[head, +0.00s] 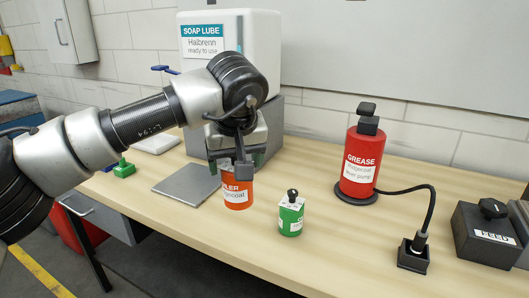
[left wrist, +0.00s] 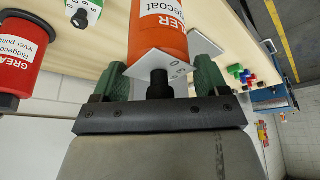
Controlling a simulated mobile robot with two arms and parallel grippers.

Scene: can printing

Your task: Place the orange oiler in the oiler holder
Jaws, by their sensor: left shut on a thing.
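The orange oiler (head: 238,194) is upright over the wooden table, below my left gripper (head: 233,168) in the head view. The gripper hides its upper part. In the left wrist view the oiler (left wrist: 158,38) shows a white label, a white top plate and a black neck (left wrist: 160,85). The green-padded fingers of my left gripper (left wrist: 162,68) are on either side of its top and shut on it. I cannot tell whether its base touches the table. No part is clearly recognisable as the oiler holder. My right gripper is not in view.
A small green-and-white container (head: 290,215) stands right of the oiler. A red grease pump (head: 360,160) stands behind it, its hose running to a black socket (head: 413,257). A grey plate (head: 185,185) lies left. A white soap lube tank (head: 262,50) stands behind. The front table strip is clear.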

